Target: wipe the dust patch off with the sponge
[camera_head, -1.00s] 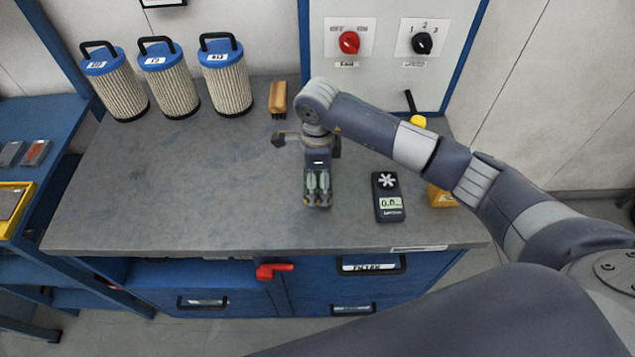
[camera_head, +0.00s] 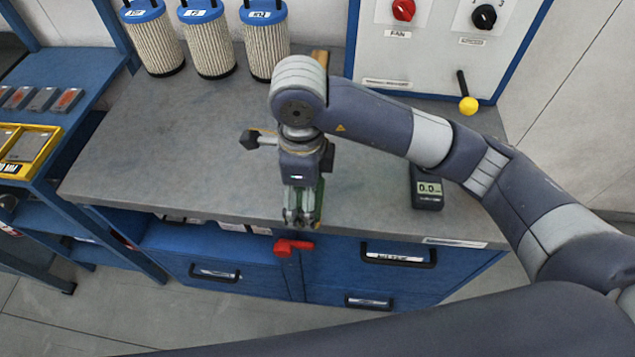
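My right gripper (camera_head: 301,215) hangs fingers down, over the front edge of the grey workbench (camera_head: 190,140) in the picture. A green strip (camera_head: 319,198) shows along its fingers; I cannot tell whether this is the sponge or part of the gripper. The finger gap is too small to read. No sponge can be made out for certain elsewhere. No clear dust patch stands out on the bench top; the area behind my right arm is hidden. My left gripper is not in view.
Several pleated filters (camera_head: 207,45) stand at the back left. A wooden brush (camera_head: 320,58) is partly hidden behind my arm. A black meter (camera_head: 427,188) lies right of the gripper. A red handle (camera_head: 293,246) sticks out below the bench edge. The bench's left part is clear.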

